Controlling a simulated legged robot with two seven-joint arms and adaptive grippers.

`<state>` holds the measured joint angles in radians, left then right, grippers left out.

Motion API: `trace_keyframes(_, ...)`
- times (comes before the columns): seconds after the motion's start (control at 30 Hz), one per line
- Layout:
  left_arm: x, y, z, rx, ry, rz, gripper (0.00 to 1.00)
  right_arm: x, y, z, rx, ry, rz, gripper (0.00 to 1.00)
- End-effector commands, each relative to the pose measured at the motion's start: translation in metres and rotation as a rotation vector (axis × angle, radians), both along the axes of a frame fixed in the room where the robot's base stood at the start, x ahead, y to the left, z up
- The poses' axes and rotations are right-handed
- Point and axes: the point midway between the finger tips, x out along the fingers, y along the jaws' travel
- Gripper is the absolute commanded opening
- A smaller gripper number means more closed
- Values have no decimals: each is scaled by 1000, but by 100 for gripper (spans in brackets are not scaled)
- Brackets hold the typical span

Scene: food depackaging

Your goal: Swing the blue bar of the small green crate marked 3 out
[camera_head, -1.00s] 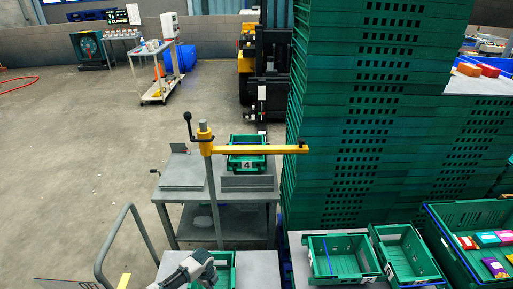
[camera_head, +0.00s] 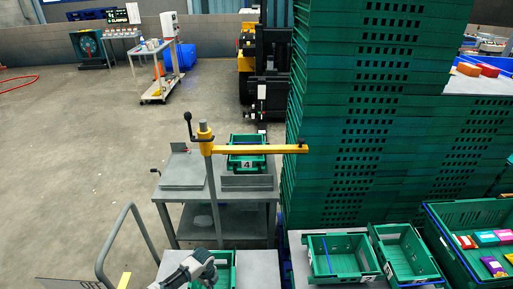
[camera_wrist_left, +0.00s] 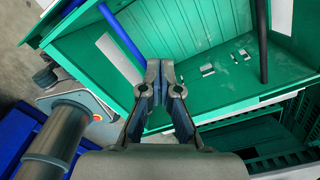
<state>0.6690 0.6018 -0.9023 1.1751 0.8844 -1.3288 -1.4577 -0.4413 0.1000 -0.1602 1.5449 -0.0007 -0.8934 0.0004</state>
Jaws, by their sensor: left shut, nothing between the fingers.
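The left gripper (camera_wrist_left: 160,75) is shut and empty in the left wrist view, its fingertips in front of a green crate (camera_wrist_left: 190,110). In the head view, the left gripper (camera_head: 207,272) covers part of a small green crate (camera_head: 226,258) at the bottom edge. I cannot read this crate's number, so I cannot confirm it is 3. The right gripper is not in view.
A green crate marked 4 (camera_head: 247,163) stands on the grey table behind a yellow arm (camera_head: 260,149) on a post. Two small green crates (camera_head: 315,262) (camera_head: 405,280) stand right. A large crate (camera_head: 470,262) holds packages. Tall stacked crates (camera_head: 350,190) block the right side.

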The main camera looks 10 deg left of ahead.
Motion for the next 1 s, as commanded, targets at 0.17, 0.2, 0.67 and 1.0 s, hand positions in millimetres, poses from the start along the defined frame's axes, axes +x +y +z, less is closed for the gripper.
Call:
trace_keyframes(0.17, 1, 0, 4, 0, -1, 0, 0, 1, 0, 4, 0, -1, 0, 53)
trace_keyframes(0.2, 1, 0, 7, 0, -1, 0, 0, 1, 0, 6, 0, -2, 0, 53)
trace_keyframes(0.67, 7, 2, 58, 0, -1, 0, 0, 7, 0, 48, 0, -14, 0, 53)
trace_keyframes(1.0, 10, 2, 81, -1, -1, 0, 0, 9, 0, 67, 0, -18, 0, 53)
